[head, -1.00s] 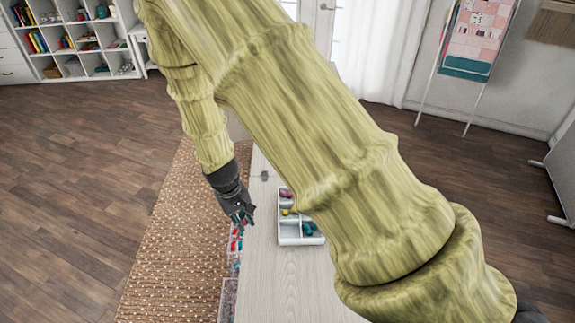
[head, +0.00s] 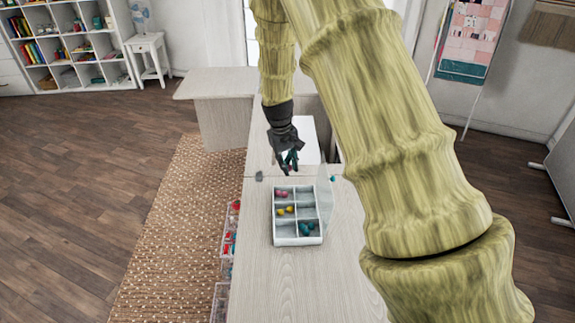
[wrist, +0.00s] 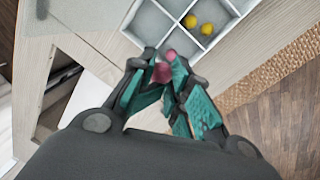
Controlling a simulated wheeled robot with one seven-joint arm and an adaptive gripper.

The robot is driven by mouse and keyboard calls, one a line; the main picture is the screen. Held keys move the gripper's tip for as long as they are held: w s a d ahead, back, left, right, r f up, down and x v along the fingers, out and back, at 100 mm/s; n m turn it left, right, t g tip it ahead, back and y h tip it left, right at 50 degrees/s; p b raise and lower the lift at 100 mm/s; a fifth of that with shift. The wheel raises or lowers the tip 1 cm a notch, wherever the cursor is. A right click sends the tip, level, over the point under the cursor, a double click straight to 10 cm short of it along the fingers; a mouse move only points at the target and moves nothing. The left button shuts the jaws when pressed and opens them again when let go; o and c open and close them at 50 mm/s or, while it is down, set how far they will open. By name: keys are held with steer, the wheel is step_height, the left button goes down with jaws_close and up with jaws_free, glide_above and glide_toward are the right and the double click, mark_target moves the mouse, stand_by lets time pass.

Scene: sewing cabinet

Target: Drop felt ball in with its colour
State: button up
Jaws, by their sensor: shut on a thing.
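The white divided tray (head: 298,241) sits on the pale table. Pink felt balls (head: 283,194) lie in its far left compartment, yellow ones (head: 284,211) in the middle left one and teal ones (head: 307,229) in the near right one. In the wrist view yellow balls (wrist: 198,24) show in the tray at the top. My gripper (head: 289,163) is above the table, just beyond the tray's far edge. Its fingers are shut on a dark pink felt ball (wrist: 161,73). A lighter pink spot (wrist: 170,54) shows just past the fingertips, in the tray's corner.
A small teal thing (head: 332,178) lies right of the tray, and a small grey thing (head: 259,177) lies to its left. Clear bins (head: 227,245) hang along the table's left side. The near tabletop (head: 290,285) is clear.

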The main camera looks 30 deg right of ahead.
steer(key=shift+f+b, duration=2.1)
steer(key=shift+f, duration=0.6)
steer(key=o, duration=0.9)
steer(key=shift+r, duration=0.1)
steer(key=r, duration=0.4)
steer(key=a+r, duration=0.1)
steer(key=r, duration=0.6)
steer(key=shift+w+a+r, duration=0.1)
steer(key=shift+a+r, duration=0.25)
